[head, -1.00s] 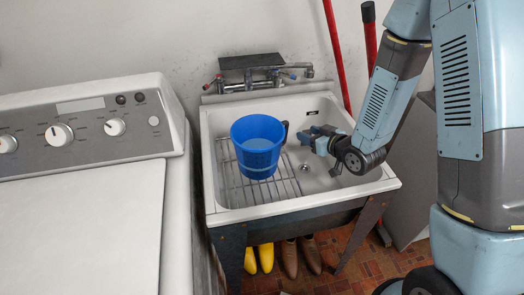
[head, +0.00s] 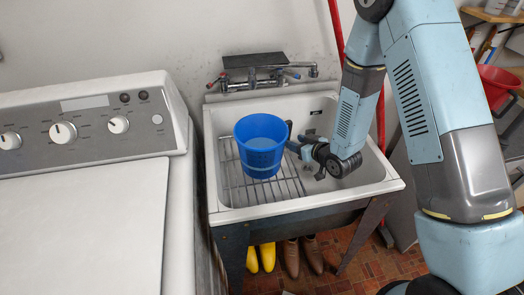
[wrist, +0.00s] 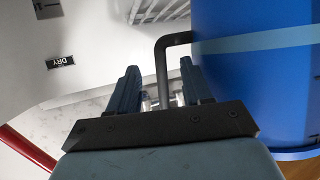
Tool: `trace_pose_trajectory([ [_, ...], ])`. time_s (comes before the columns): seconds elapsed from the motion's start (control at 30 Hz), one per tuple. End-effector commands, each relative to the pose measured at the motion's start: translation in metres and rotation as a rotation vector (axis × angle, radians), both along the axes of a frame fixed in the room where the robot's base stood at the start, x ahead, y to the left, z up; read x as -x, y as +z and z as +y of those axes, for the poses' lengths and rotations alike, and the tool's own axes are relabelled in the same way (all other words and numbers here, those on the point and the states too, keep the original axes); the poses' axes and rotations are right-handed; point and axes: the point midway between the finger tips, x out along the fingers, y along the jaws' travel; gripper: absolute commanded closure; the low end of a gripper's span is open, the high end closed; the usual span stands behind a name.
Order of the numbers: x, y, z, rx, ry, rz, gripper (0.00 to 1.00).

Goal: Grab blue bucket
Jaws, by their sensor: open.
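The blue bucket (head: 260,148) stands upright on the wire rack in the white tub. A dark handle (head: 288,131) sticks out on its right side, towards my gripper. My gripper (head: 296,146) is in the tub just right of the bucket, at the handle. In the wrist view, my gripper (wrist: 157,75) is open, and the dark bent handle (wrist: 163,70) lies between its two fingers. The bucket's blue wall with a lighter band (wrist: 255,75) fills the right side, close beside the right finger. I cannot tell whether a finger touches the handle.
The tub (head: 225,215) has raised rims around the bucket. A faucet (head: 268,77) is on the wall behind. A white washing machine (head: 80,225) stands at left. Yellow boots (head: 266,257) and brown shoes (head: 302,257) are under the tub. A red bucket (head: 497,84) is at far right.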

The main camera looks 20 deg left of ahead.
Motion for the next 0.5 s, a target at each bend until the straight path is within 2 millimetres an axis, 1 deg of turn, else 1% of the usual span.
trace_pose_trajectory([
  [0.13,-0.004,-0.003,0.008,0.000,0.002,0.001,0.51],
  [0.4,-0.022,-0.014,0.036,0.000,0.001,0.000,0.51],
  [0.5,-0.026,-0.017,0.041,0.001,0.001,0.000,0.51],
])
